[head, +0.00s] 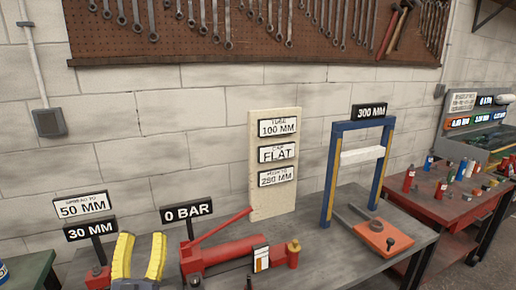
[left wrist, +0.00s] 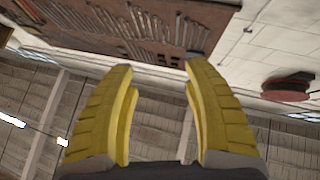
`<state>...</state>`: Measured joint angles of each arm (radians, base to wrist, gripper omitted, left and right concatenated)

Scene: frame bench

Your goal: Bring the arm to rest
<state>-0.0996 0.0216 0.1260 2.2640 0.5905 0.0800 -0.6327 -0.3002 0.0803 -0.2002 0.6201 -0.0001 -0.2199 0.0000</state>
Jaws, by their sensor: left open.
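My left gripper (head: 139,257) has yellow ribbed fingers and stands upright at the bottom left of the head view, in front of the bench. Its fingers also show in the left wrist view (left wrist: 160,105), apart with nothing between them. That view looks up past them at the wall, the tool board and the ceiling. The right gripper is in neither view.
Right of my left gripper is a red hydraulic pump (head: 235,255) with a raised lever. Farther right stand a blue and yellow press frame (head: 328,180) and an orange block (head: 382,237). Signs reading 50 MM (head: 82,206) and 30 MM (head: 90,229) stand behind the gripper.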

